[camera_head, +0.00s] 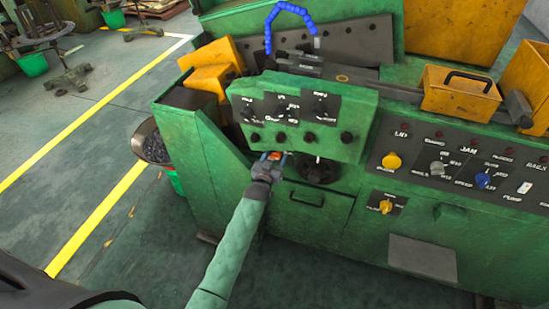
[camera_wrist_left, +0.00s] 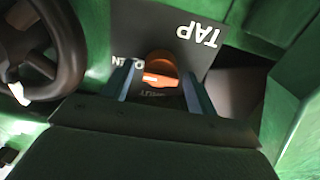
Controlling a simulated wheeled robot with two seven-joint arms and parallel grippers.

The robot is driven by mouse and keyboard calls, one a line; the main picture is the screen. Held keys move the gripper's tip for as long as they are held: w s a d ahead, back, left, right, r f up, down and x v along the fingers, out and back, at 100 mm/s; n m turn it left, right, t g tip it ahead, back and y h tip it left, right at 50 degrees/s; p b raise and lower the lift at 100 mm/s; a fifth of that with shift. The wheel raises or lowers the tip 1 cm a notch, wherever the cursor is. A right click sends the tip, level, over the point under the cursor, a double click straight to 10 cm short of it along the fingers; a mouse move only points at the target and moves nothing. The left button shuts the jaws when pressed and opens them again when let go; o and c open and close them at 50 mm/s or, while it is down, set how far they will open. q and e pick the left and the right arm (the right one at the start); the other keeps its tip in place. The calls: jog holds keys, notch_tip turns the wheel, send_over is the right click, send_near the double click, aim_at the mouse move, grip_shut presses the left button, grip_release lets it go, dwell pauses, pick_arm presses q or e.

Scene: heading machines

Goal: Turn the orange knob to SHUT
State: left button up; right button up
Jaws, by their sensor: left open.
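The orange knob (camera_wrist_left: 160,72) sits on a dark label plate (camera_wrist_left: 197,32) marked TAP, with smaller lettering partly hidden. The lettering appears upside down in the left wrist view. A pale mark shows on the knob's near face. My left gripper (camera_wrist_left: 158,85) is open, with one finger on each side of the knob; I cannot tell whether they touch it. In the head view the left gripper (camera_head: 273,157) is at the green machine's front, below the panel, with a bit of the orange knob (camera_head: 274,156) between its fingers. My right gripper is not in view.
A black handwheel (camera_head: 318,170) is just right of the gripper; it also fills the left of the left wrist view (camera_wrist_left: 40,50). A green control panel (camera_head: 300,115) overhangs above. Yellow and blue knobs (camera_head: 392,161) (camera_head: 483,180) are further right. Open floor lies left.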

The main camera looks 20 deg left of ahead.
pick_arm(q)
jog(key=c, duration=1)
